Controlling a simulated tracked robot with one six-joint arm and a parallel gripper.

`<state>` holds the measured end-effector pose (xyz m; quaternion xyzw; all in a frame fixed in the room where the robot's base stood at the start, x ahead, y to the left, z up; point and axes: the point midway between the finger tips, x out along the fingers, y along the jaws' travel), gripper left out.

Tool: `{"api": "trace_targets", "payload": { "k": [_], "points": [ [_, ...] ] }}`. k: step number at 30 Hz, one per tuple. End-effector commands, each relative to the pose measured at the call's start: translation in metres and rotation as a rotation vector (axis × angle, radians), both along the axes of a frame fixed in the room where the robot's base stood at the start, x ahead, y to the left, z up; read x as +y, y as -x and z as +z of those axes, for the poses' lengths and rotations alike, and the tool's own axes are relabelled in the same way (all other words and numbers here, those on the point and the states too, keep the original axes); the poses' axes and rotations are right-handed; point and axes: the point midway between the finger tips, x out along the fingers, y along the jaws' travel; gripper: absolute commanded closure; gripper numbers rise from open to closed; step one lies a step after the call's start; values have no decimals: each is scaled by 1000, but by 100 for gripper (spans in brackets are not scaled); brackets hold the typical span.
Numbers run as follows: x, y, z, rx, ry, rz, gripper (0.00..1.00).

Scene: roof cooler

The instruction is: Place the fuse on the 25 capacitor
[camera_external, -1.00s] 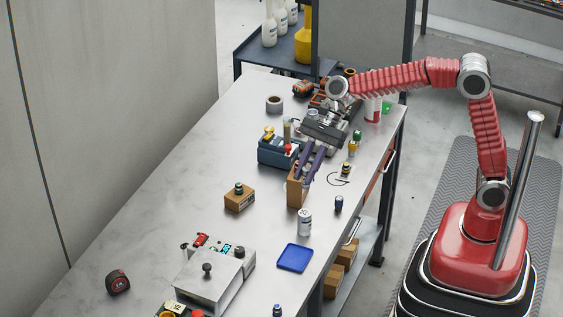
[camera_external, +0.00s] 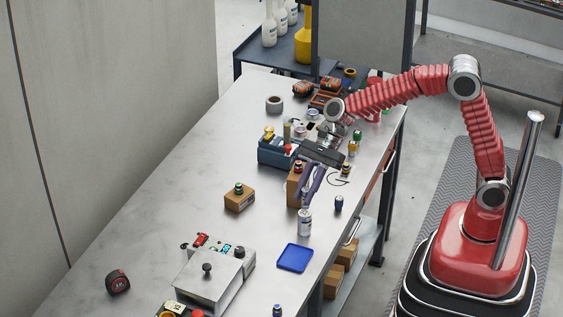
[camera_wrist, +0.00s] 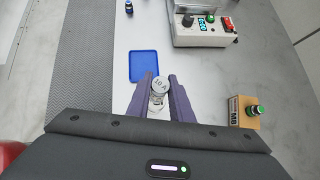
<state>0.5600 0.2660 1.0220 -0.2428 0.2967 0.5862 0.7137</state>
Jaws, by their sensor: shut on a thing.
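My gripper (camera_external: 305,203) is over the bench in the external view, its purple fingers pointing down above the silver can-shaped capacitor (camera_external: 305,226). The capacitor stands upright on the bench near its right edge; its number is too small to read. In the wrist view my gripper (camera_wrist: 160,94) is shut on the fuse (camera_wrist: 161,84), which shows a round pale end marked "10 A" and a clear body between the fingers. The fuse is hard to make out in the external view. I cannot tell whether it touches the capacitor.
A blue tray (camera_external: 295,258) lies just in front of the capacitor. A brown box (camera_external: 295,195) stands close behind my gripper and another brown box (camera_external: 239,202) to the left. A small dark bottle-shaped part (camera_external: 339,203) is to the right.

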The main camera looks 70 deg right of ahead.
Motion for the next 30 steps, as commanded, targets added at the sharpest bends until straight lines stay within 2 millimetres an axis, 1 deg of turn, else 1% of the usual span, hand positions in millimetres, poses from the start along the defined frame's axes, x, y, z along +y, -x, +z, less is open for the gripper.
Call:
{"api": "trace_targets", "payload": {
  "k": [1,3,5,17,18,25,30],
  "points": [
    [0,0,-9,2,1,-1,100],
    [0,0,-16,3,-1,-1,100],
    [0,0,-20,0,0,0,100],
    [0,0,-23,0,0,0,100],
    [0,0,-23,-1,0,-1,78],
    [0,0,-23,-1,0,-1,62],
    [0,0,-23,-1,0,-1,62]
  ]
}}
